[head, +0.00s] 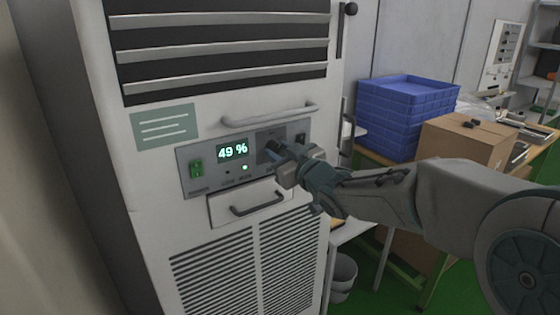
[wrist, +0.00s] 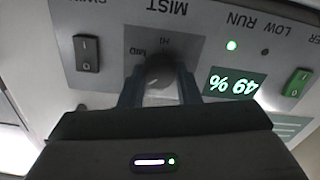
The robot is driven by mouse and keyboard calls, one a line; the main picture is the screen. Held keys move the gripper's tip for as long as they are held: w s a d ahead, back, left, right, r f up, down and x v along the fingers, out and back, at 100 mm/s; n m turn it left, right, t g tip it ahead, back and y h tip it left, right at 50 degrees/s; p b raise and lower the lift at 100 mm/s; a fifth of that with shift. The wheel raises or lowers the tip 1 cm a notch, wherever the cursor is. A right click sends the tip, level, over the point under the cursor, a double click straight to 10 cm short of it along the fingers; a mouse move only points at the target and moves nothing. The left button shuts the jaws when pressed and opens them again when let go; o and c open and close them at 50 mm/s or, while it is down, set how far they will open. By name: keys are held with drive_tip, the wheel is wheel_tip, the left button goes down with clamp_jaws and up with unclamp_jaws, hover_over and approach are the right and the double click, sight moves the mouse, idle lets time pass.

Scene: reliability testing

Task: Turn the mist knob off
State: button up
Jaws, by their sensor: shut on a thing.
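The mist knob (wrist: 158,72) is a round dark grey knob on a grey plate under the word MIST in the wrist view, where the panel appears upside down. The marks HI and MID show beside it; the rest of the scale is hidden behind my gripper, and I cannot make out where the knob points. My gripper (wrist: 160,88) is shut on the knob, one finger on each side. In the head view my gripper (head: 275,153) is at the right part of the control panel (head: 212,180) and hides most of the knob.
The display (head: 233,151) reads 49 %. A lit green switch (head: 196,168) is left of it; a dark rocker switch (wrist: 87,53) is on the knob's other side. A bar handle (head: 270,115) lies above, a drawer handle (head: 257,204) below. Blue crates (head: 400,110) and a cardboard box (head: 460,145) stand right.

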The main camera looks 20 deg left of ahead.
drive_tip(key=n+b, duration=0.4)
drive_tip(key=shift+f+n, duration=0.2)
drive_tip(key=shift+n, duration=0.1)
drive_tip(key=shift+r+n+b, duration=0.15)
drive_tip(key=shift+n+b, duration=1.65)
drive_tip(key=shift+n, duration=0.5)
drive_tip(key=o, duration=1)
drive_tip(key=shift+c, duration=0.2)
drive_tip(key=shift+r, duration=0.1)
drive_tip(key=shift+d, duration=0.15)
drive_tip(key=p+v, duration=0.1)
drive_tip(key=v, duration=1.2)
drive_tip(key=shift+s+d, duration=0.15)
drive_tip(key=shift+s, duration=0.1)
